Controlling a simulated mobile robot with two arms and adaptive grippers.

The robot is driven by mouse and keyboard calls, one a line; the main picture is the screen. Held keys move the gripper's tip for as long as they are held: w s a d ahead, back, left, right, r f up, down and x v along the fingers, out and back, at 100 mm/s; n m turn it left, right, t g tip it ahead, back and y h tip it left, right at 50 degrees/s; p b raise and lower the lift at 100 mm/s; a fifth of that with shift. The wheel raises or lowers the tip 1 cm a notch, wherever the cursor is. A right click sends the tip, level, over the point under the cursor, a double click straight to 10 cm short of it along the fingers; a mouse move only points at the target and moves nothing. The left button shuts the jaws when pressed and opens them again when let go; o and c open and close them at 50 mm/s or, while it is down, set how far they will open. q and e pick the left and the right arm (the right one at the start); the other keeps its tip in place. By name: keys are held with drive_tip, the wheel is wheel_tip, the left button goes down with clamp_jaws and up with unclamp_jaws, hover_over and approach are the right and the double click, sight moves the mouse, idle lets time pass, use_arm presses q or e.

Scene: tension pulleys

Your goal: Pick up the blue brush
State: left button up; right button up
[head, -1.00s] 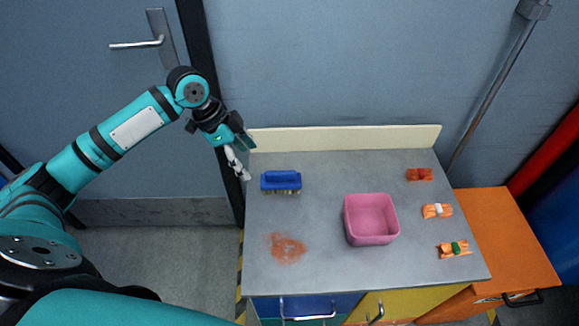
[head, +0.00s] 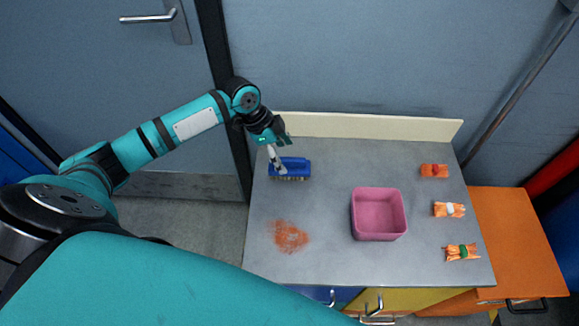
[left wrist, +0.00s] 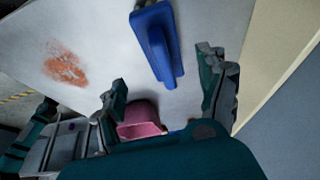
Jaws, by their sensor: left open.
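The blue brush (head: 293,168) lies on the grey tabletop near its back left corner, bristles toward the front. My left gripper (head: 280,165) is over the brush's left part in the head view and covers some of it. In the left wrist view the brush (left wrist: 158,45) shows ahead of and between the spread fingers of the left gripper (left wrist: 165,85). The gripper is open and holds nothing. I cannot tell whether a finger touches the brush. My right gripper is not in view.
A pink open bin (head: 378,214) stands mid-table. Orange bundles (head: 449,209) line the right side. An orange-red stain (head: 289,236) marks the front left. A cream backboard (head: 370,126) edges the table's back. An orange cabinet (head: 518,240) stands at the right.

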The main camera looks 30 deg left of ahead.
sight(287, 158)
use_arm(q)
drive_tip(key=shift+f, duration=0.25)
drive_tip(key=shift+w+d+f, duration=0.15)
drive_tip(key=shift+w+f, duration=0.05)
drive_tip(key=shift+f, duration=0.1)
drive_tip(key=p+x, duration=0.1)
drive_tip(key=x, duration=0.2)
drive_tip(key=shift+w+f, duration=0.25)
drive_tip(key=shift+f, duration=0.4)
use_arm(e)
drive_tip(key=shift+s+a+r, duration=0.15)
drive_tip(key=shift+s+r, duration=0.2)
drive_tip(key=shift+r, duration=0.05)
use_arm(q)
drive_tip(key=shift+c, duration=0.3)
drive_tip(key=c, duration=1.3)
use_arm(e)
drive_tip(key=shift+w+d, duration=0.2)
use_arm(q)
drive_tip(key=shift+r, duration=0.1)
